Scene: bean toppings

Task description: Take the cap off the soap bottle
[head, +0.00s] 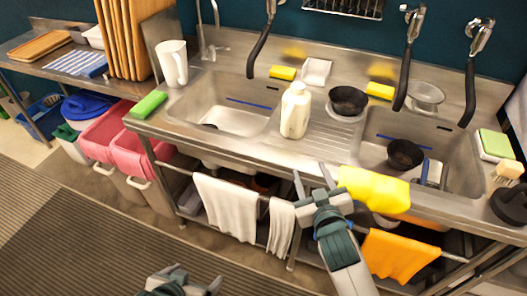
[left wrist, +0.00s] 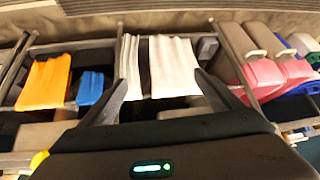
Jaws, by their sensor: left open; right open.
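The soap bottle (head: 295,112) is cream-white and stands upright on the steel counter between the two sinks. A pale top sits on its neck; at this size I cannot make out the cap clearly. My right gripper (head: 312,174) is open and empty at the counter's front edge, below and slightly right of the bottle, apart from it. My left gripper (head: 190,278) is low at the bottom of the head view, well away from the bottle. In the left wrist view its open fingers (left wrist: 168,95) have nothing between them, and the bottle is not visible.
A yellow cloth (head: 375,190) hangs over the front edge just right of my right gripper. White towels (head: 227,205) and an orange towel (head: 397,255) hang on the front rail. A black bowl (head: 348,100) stands right of the bottle.

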